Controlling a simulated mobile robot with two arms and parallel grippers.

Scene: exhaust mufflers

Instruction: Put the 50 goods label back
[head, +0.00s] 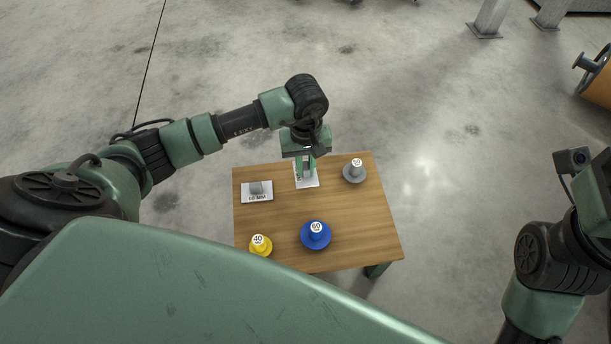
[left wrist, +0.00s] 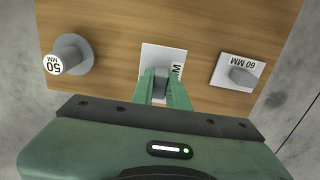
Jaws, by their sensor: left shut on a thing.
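My left gripper (head: 305,172) is shut on the grey block of a white label (head: 309,183), at the back middle of the wooden table. In the left wrist view, the gripper (left wrist: 161,92) pinches that block from above, and the white label (left wrist: 158,52) shows under it. Its number is hidden; only part of "MM" shows. The label lies flat, on or just above the table; I cannot tell which. A grey round part (head: 355,173) marked 50 stands to its right in the head view, and it also shows in the left wrist view (left wrist: 72,55).
A white 60 MM label (head: 257,197) with a grey block lies at the table's left. A blue part (head: 316,236) marked 60 and a yellow part (head: 261,246) marked 40 stand near the front. The table's (head: 367,220) right front is bare.

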